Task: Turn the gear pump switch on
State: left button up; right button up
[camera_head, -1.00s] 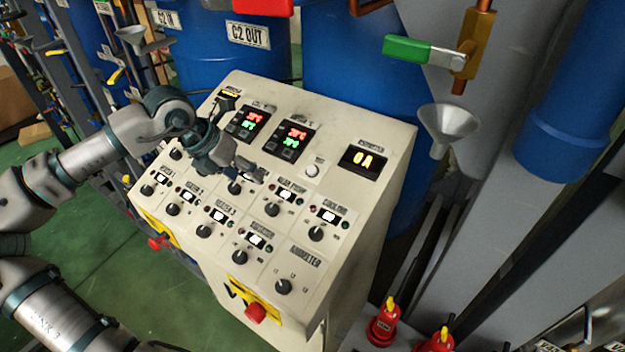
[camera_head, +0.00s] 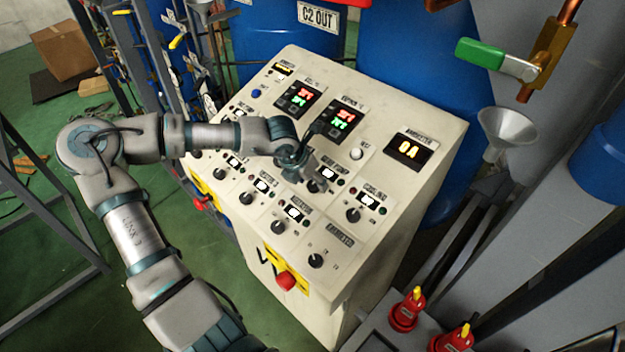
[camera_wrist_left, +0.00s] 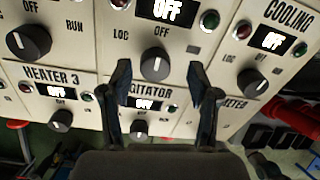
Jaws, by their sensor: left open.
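The gear pump switch is a black rotary knob (camera_head: 313,186) on the sloped cream panel, under a label ending in "PUMP". In the left wrist view the knob (camera_wrist_left: 155,63) has a white pointer roughly upright, and the small display above it reads OFF. Its own label is outside that view. My left gripper (camera_head: 305,173) is open just above the panel beside this knob. In the wrist view its two fingertips (camera_wrist_left: 161,70) stand on either side of the knob, with nothing held; contact cannot be told. My right gripper is not in view.
The cooling knob (camera_wrist_left: 251,82) is close on the right, with the heater 3 knob (camera_wrist_left: 60,120) and agitator knob (camera_wrist_left: 138,127) below. A red emergency button (camera_head: 285,281) sits on the panel's front. A steel funnel (camera_head: 507,128) and green-handled valve (camera_head: 495,58) stand right.

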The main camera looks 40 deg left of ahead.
pick_arm(q)
jog(key=shift+w+f, duration=0.25)
jog(key=shift+f, duration=0.4)
jog(key=shift+a+f, duration=0.1)
jog(key=shift+a, duration=0.3)
jog(key=shift+a+f, duration=0.1)
jog(key=shift+a, duration=0.05)
jog(key=c, duration=0.6)
jog(key=shift+d, duration=0.2)
jog(key=c, duration=0.4)
jog(key=shift+d, duration=0.2)
jog(key=shift+c, duration=0.8)
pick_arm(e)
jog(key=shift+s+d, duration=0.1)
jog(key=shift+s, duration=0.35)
